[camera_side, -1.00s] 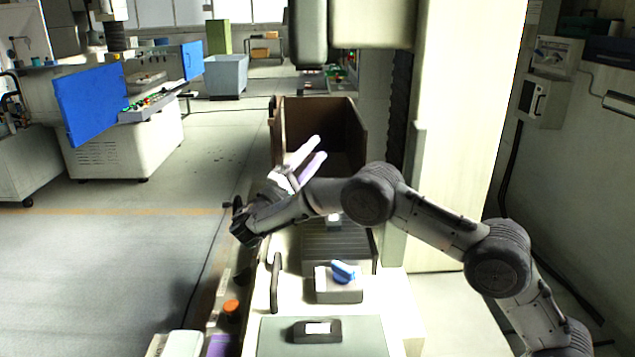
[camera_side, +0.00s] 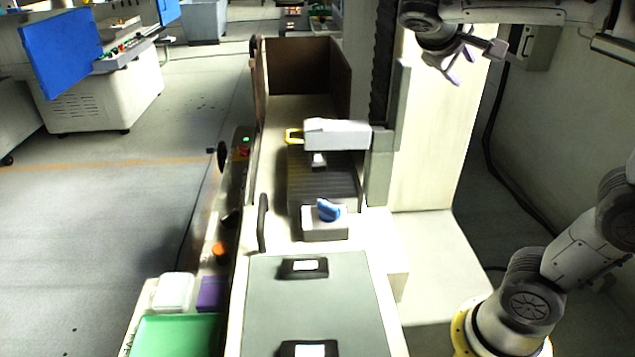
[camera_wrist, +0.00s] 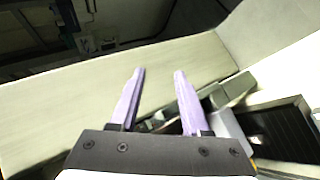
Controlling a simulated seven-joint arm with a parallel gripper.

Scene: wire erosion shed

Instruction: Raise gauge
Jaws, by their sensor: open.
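No part is labelled as a gauge. The likeliest is a pale horizontal block (camera_side: 337,134) with a yellow-edged left end (camera_side: 293,136), joined at its right to a grey upright (camera_side: 379,165). It stands above a dark ribbed plate (camera_side: 322,195). My gripper (camera_side: 459,66) is at the upper right, in front of the tall pale column, right of and higher than the block in the picture. Its two lilac fingers are apart and empty. In the wrist view my gripper (camera_wrist: 159,72) points across a pale surface, with the dark ribbed plate (camera_wrist: 275,130) at right.
A grey block with a blue knob (camera_side: 329,209) sits in front of the ribbed plate. Nearer are a grey panel (camera_side: 315,310) with black-framed inserts, a green tray (camera_side: 175,335) and a purple block (camera_side: 212,294). A brown open box (camera_side: 300,65) stands behind.

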